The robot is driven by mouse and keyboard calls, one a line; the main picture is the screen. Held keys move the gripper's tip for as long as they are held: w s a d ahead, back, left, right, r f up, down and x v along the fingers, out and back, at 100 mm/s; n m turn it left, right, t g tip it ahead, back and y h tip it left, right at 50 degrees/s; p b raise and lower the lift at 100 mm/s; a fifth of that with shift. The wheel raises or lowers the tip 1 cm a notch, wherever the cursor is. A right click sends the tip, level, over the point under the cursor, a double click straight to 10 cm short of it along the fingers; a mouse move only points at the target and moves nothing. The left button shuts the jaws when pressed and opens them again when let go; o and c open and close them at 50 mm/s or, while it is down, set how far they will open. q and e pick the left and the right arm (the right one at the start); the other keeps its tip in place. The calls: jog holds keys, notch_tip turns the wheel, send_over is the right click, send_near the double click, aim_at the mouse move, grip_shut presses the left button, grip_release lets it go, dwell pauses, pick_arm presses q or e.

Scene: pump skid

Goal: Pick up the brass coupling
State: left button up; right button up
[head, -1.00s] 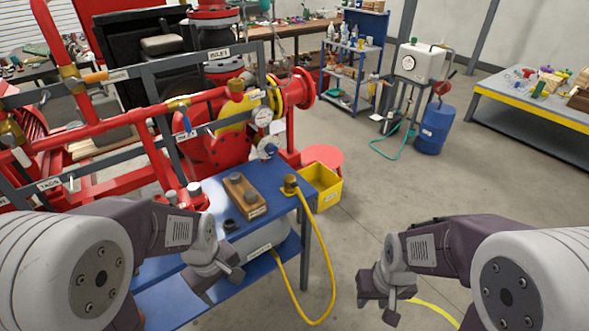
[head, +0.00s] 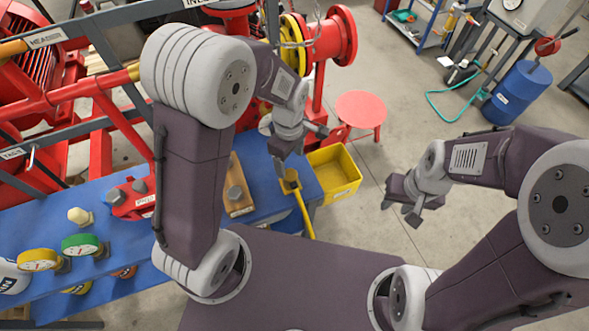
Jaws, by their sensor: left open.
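The brass coupling (head: 291,177) is on the right end of the blue bench (head: 262,190), at the end of a yellow hose (head: 304,214). My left gripper (head: 300,152) is open just above and beside the coupling, one finger close to its top. I cannot tell whether that finger touches it. Nothing shows between the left fingers. My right gripper (head: 402,207) looks open and empty, over the floor to the right of the bench.
A yellow bin (head: 338,172) stands right beside the bench end, with a red round stool (head: 361,110) behind it. A wooden block (head: 237,190) lies left of the coupling. Red pump pipework (head: 338,40) rises behind.

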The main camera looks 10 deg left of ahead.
aim_at(290, 174)
pick_arm(q)
jog(key=shift+s+f, duration=0.2)
jog(key=shift+f, duration=0.35)
jog(key=shift+s+f, duration=0.2)
jog(key=shift+f, duration=0.3)
jog(key=shift+w+f, duration=0.35)
jog(key=shift+f, duration=0.2)
jog(key=shift+w+f, duration=0.35)
jog(key=shift+f, duration=0.2)
jog(key=f, duration=0.4)
jog(key=shift+s+a+f, duration=0.2)
jog(key=shift+s+f, duration=0.1)
jog(key=shift+f, duration=0.05)
jog(key=shift+w+f, duration=0.15)
jog(key=shift+w, duration=0.05)
jog(key=shift+s, duration=0.15)
jog(key=c, duration=1.2)
grip_shut()
pick_arm(e)
jog(key=shift+w+r, duration=0.1)
pick_arm(q)
jog(key=shift+r, duration=0.2)
